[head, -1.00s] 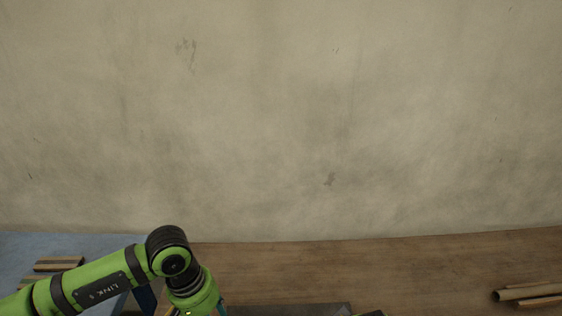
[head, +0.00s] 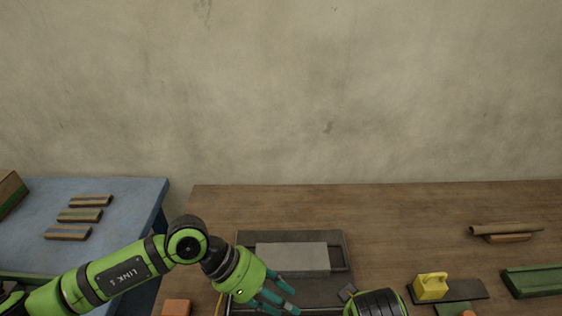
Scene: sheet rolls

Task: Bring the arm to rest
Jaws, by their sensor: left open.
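My left arm comes in from the lower left in the head view, green with black joints. My left gripper (head: 281,300) has teal fingers that are spread open, with nothing seen between them. It hangs over the left front part of a dark grey tray (head: 343,262) on the wooden table. A light grey flat sheet or block (head: 293,257) lies in the tray, just beyond the gripper. A green and black part of my right arm shows at the bottom edge, right of the tray. The right gripper itself is out of view.
The wooden table (head: 420,220) is clear at the back. A brown roll (head: 505,229), a green tray (head: 535,281) and a yellow block (head: 431,286) on a dark plate are at right. An orange block (head: 176,307) is front left. A blue table (head: 120,205) holds several striped bars.

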